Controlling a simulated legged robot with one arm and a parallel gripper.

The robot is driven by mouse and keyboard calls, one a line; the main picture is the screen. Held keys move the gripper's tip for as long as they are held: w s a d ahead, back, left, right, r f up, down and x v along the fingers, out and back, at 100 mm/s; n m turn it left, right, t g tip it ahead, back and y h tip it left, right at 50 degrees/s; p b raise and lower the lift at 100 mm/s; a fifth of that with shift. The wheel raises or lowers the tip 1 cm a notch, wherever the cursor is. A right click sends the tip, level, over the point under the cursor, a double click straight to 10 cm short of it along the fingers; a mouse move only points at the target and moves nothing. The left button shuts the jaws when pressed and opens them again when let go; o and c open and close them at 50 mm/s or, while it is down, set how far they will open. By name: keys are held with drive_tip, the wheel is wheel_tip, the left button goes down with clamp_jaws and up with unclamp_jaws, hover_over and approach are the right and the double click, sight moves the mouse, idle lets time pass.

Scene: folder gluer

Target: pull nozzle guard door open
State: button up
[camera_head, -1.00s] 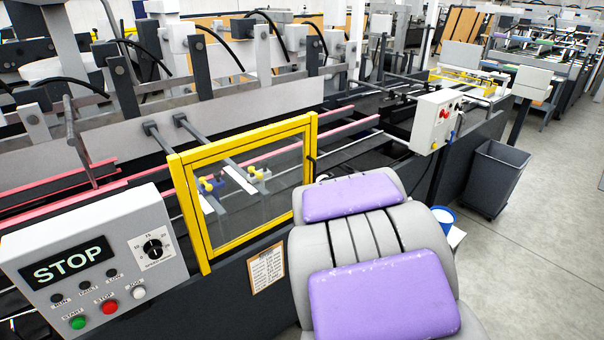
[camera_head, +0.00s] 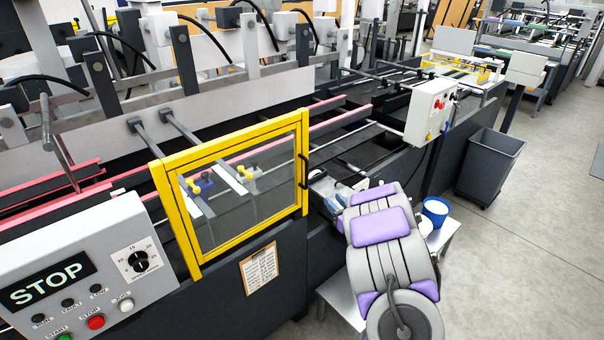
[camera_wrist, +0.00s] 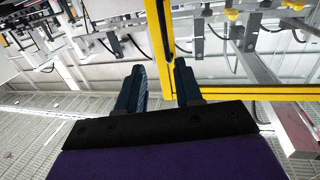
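The nozzle guard door (camera_head: 189,238) is a yellow frame with a clear panel, upright along the machine's front in the head view. It appears closed. Its black handle (camera_head: 304,170) is on the right-hand upright. My gripper (camera_head: 326,188) is just right of that upright, partly hidden by my grey and purple arm. In the wrist view my gripper (camera_wrist: 160,88) has its two dark fingers spread, with nothing between the tips. The door's yellow frame (camera_wrist: 158,30) is just beyond them, with a dark piece, likely the handle, at its edge. No contact is visible.
A control box with a STOP display (camera_head: 85,265) stands at left. A small table (camera_head: 345,300) with a blue-rimmed bucket (camera_head: 435,212) stands near my arm. A grey bin (camera_head: 490,165) and open floor lie right.

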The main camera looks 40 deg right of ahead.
sight(307, 176)
drive_tip(key=w, duration=0.5)
drive_tip(key=w+b, duration=0.1)
drive_tip(key=w, duration=0.4)
drive_tip(key=w+d, duration=0.1)
drive_tip(key=w, duration=0.4)
drive_tip(key=shift+w, duration=0.25)
drive_tip(key=shift+w+d+b, duration=0.3)
drive_tip(key=shift+w+d, duration=0.05)
drive_tip(key=shift+w, duration=0.5)
drive_tip(key=shift+a, duration=0.1)
drive_tip(key=shift+c, duration=0.5)
clamp_jaws()
